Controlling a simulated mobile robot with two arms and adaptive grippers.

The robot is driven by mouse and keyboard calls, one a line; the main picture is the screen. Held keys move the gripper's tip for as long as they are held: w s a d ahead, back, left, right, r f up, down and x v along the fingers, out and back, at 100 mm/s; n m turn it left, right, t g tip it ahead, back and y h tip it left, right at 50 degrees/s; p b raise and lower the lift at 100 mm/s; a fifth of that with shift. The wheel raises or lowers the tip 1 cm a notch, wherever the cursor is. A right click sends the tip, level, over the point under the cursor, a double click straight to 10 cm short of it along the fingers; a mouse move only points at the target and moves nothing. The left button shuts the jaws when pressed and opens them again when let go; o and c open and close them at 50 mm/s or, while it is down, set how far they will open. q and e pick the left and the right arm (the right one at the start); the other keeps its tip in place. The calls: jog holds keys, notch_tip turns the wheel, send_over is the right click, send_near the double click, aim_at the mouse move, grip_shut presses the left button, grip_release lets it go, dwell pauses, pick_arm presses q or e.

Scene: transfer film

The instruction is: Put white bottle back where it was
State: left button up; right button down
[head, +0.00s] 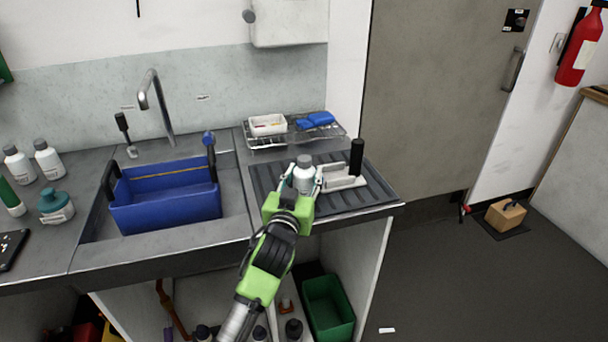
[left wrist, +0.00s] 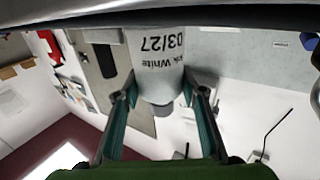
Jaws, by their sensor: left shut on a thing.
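The white bottle (head: 303,176) has a grey cap and stands upright over the dark ribbed drainboard (head: 345,204) right of the sink. My left gripper (head: 304,184) is shut on it, with one finger on each side. In the left wrist view the bottle (left wrist: 158,62) sits between the two fingers of my left gripper (left wrist: 160,98), and its label reads "White 03/27". I cannot tell whether its base touches the drainboard. My right gripper is not in view.
A block with a black handle (head: 357,160) stands just right of the bottle. A wire rack (head: 275,140) with a white tray is behind. A blue basin (head: 165,207) sits in the sink. Two white bottles (head: 48,160) (head: 18,164) stand on the left counter, beside a teal-capped container (head: 57,208).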

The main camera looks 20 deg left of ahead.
pick_arm(q)
jog(key=o, duration=0.8)
jog(key=shift+f, duration=0.15)
jog(key=o, duration=0.4)
jog(key=shift+o, duration=0.2)
